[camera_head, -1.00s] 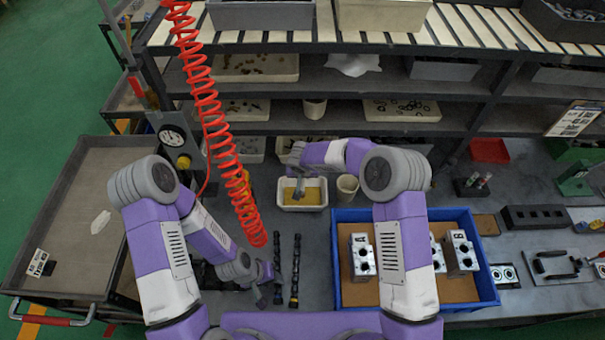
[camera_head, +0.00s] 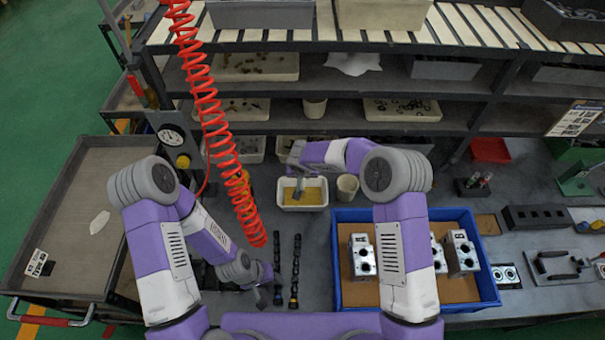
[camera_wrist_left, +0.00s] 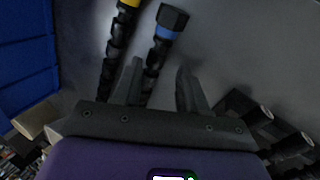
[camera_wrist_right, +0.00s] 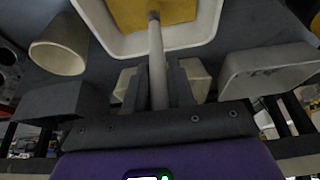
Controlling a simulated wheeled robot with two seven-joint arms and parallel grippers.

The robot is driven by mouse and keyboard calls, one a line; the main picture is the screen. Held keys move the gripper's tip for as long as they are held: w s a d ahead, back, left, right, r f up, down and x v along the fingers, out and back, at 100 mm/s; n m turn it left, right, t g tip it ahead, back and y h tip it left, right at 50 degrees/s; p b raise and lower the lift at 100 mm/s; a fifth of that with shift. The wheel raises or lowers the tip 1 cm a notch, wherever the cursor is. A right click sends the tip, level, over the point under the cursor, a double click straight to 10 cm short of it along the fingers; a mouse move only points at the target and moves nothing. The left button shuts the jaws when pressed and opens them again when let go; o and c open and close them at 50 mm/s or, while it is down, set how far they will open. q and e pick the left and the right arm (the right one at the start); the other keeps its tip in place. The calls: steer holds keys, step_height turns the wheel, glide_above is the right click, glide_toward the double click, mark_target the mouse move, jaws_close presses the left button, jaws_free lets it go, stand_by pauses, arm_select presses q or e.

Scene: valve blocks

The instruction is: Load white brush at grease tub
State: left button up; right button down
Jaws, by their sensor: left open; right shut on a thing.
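The grease tub (camera_head: 302,207) is a white tray with yellow grease, at the back of the bench in the head view. My right gripper (camera_wrist_right: 160,85) is shut on the pale handle of the brush (camera_wrist_right: 156,60). The brush's far end is over or in the yellow grease (camera_wrist_right: 175,12); its bristles are not clear, and I cannot tell how deep it sits. My left gripper (camera_wrist_left: 158,72) is open and empty, above a black ridged rod with a blue band (camera_wrist_left: 160,45).
A cream cup (camera_head: 347,187) stands right of the tub. A blue bin (camera_head: 410,214) holds metal valve blocks (camera_head: 362,257) at right. A second dark rod (camera_head: 295,270) lies by the left gripper. A red coiled hose (camera_head: 207,100) hangs left of the tub.

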arm_select(q)
steer(key=shift+f+b, duration=0.3)
steer(key=shift+f, duration=0.05)
arm_select(e)
steer(key=shift+s+f, duration=0.1)
stand_by(1.0)
arm_select(q)
steer(key=shift+r+p, duration=0.25)
steer(key=shift+p, duration=0.05)
steer(key=shift+r+p, duration=0.9)
steer(key=shift+r, duration=0.05)
arm_select(e)
steer(key=shift+r, duration=3.6)
